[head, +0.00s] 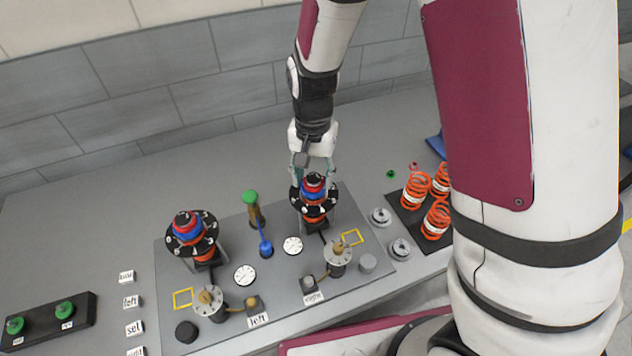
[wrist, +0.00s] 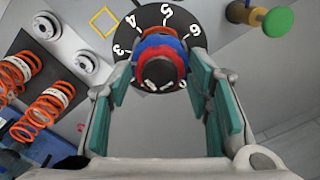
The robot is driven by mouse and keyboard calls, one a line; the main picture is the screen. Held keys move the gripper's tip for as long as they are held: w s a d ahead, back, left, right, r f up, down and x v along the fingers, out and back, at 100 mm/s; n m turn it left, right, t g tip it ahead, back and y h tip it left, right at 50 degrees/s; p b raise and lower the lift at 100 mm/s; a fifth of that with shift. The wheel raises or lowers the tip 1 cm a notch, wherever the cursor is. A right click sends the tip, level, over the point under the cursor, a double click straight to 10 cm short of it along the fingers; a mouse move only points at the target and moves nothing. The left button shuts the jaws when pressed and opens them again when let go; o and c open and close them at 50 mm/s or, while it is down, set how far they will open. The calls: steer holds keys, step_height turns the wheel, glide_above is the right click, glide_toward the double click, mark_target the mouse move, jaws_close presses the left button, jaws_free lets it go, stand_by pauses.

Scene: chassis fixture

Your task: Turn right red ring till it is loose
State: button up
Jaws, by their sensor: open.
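The right red ring (head: 314,182) sits on top of the right stack, above a blue ring (head: 313,193) and a black numbered dial (head: 327,208). In the wrist view the red ring (wrist: 161,73) lies between the fingertips, with the blue ring and dial (wrist: 188,18) behind it. My gripper (head: 313,172) is directly above the right stack, fingers on either side of the red ring. It also shows in the wrist view (wrist: 160,72), open, with visible gaps to the ring. The left stack has a similar red ring (head: 187,218).
The grey fixture plate (head: 220,258) carries a green-knobbed lever (head: 251,197), a blue-knobbed lever (head: 265,247), white gauges and brass-topped posts. Orange springs (head: 437,220) stand on a dark mat at the right. A tiled wall (head: 180,75) runs behind the table.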

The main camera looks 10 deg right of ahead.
steer(key=m+p, duration=0.2)
steer(key=m, duration=0.2)
steer(key=shift+s+m, duration=0.15)
steer(key=shift+m, duration=0.15)
steer(key=m, duration=0.3)
steer(key=shift+w, duration=0.2)
steer(key=m, duration=0.4)
steer(key=shift+m, duration=0.3)
steer(key=m, duration=0.3)
steer(key=shift+c, duration=0.6)
